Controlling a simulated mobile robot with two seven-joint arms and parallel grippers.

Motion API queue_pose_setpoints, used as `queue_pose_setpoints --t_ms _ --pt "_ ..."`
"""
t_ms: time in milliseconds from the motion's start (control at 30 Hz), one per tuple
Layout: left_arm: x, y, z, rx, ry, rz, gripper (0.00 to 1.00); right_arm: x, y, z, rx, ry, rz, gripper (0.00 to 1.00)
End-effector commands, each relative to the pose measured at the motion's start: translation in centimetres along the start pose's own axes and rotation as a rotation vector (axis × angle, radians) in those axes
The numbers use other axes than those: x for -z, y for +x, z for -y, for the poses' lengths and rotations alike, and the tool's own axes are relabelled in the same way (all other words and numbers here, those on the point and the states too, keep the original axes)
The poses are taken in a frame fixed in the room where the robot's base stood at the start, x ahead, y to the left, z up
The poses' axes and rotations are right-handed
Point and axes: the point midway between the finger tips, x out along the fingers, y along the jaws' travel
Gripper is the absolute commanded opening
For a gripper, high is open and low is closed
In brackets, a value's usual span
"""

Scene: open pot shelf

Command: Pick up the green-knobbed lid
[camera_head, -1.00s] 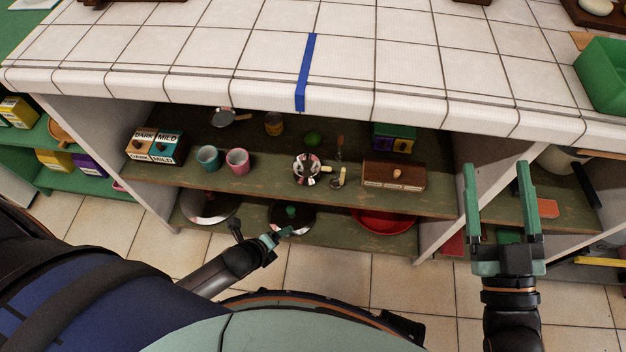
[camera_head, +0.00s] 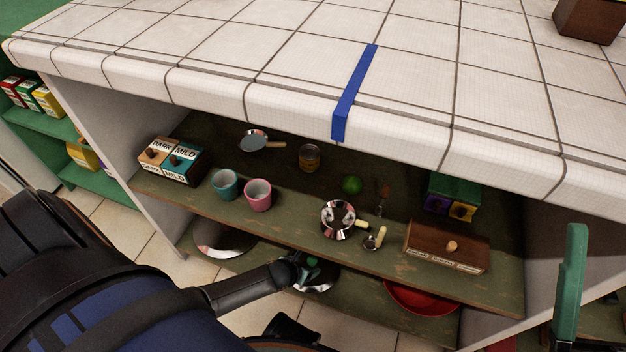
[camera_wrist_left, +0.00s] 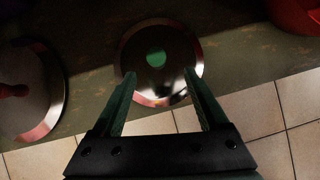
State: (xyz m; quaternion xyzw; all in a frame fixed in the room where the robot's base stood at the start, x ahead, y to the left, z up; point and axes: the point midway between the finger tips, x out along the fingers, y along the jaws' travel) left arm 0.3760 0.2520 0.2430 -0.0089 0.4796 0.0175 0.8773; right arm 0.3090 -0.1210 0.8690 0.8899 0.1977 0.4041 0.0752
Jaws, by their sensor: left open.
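The green-knobbed lid (camera_wrist_left: 181,52) is a round shiny lid lying on the lower shelf. In the left wrist view its round green knob shows on top. My left gripper (camera_wrist_left: 160,78) is open, with its fingers apart at the lid's near edge and the knob beyond the tips. In the head view the lid (camera_head: 318,285) shows under the top shelf's front edge, partly covered by my left gripper (camera_head: 304,267). Of my right gripper (camera_head: 570,287), one green finger shows clearly at the right edge.
A red-knobbed lid (camera_wrist_left: 30,90) lies to the left on the lower shelf; a red dish (camera_head: 420,300) lies to the right. The shelf above holds mugs (camera_head: 258,195), a metal pot (camera_head: 337,219), boxes and a wooden box (camera_head: 445,252). The tiled counter (camera_head: 250,60) overhangs it.

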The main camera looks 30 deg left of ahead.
Motion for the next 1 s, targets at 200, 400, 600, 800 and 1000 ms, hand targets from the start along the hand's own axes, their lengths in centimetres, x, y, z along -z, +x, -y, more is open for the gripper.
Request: queue_pose_setpoints --t_ms 200,400,600,800,1000 --pt "0.0 2.2 0.0 0.001 -0.002 0.001 0.77 -1.3 -1.2 0.7 0.007 -0.012 0.010 0.75" --pt "0.1 3.5 -0.2 0.001 -0.002 0.001 0.77 -2.2 -2.0 1.2 0.012 -0.019 0.014 0.75" --pt "-0.1 6.2 -0.6 0.001 -0.004 0.001 0.77 -4.1 -3.7 2.2 0.024 -0.039 0.028 0.75" --pt "-0.2 7.4 -0.6 0.001 -0.001 0.000 0.77 -5.0 -4.3 2.8 0.029 -0.045 0.043 0.75" --pt "-0.3 7.3 -0.6 0.001 -0.001 0.000 0.77 -4.9 -4.2 2.8 0.023 -0.040 0.042 0.75"
